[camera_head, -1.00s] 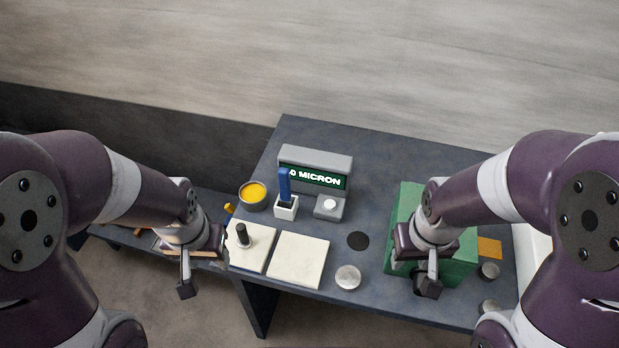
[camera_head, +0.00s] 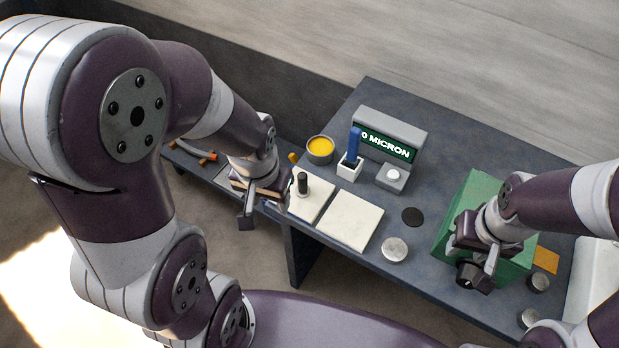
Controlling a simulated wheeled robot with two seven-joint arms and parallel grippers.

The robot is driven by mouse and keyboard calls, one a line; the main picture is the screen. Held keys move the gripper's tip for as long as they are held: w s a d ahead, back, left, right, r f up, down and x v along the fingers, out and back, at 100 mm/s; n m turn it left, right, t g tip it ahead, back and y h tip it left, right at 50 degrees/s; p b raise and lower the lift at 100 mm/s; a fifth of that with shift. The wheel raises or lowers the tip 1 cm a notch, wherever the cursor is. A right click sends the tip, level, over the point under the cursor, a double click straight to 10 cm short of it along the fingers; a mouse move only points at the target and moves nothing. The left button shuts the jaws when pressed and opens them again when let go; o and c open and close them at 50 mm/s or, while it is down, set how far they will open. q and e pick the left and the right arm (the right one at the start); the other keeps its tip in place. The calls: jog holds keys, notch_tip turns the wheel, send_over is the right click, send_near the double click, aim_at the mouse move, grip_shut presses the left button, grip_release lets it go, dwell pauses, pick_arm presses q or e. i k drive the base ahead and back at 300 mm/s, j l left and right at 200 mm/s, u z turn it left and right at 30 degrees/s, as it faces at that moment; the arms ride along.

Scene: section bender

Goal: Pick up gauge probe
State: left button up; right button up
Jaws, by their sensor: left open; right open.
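A blue stick-shaped piece, which looks like the gauge probe (camera_head: 354,141), stands upright in a small white holder (camera_head: 349,171) on the dark table. Behind it is a grey gauge unit with a green display (camera_head: 388,143) whose readable part says "0 MICRON". My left gripper (camera_head: 264,208) is open and empty by the table's left end, left of and nearer than the probe, clear of it. My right gripper (camera_head: 478,266) is open over the green block (camera_head: 456,208), well right of the probe. The block is partly hidden by that arm.
A yellow-filled round tin (camera_head: 320,147) stands left of the probe. Nearer are a pale pad with a dark peg (camera_head: 302,184), a plain pale pad (camera_head: 349,220), a silver disc (camera_head: 395,250) and a black disc (camera_head: 412,217). A grey button box (camera_head: 393,178) sits right of the holder.

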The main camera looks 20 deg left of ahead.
aim_at(303, 191)
jog(key=i+j+z, duration=0.1)
jog(key=j, duration=0.6)
jog(key=i+j+z, duration=0.1)
jog(key=j, duration=0.6)
jog(key=z, duration=1.35)
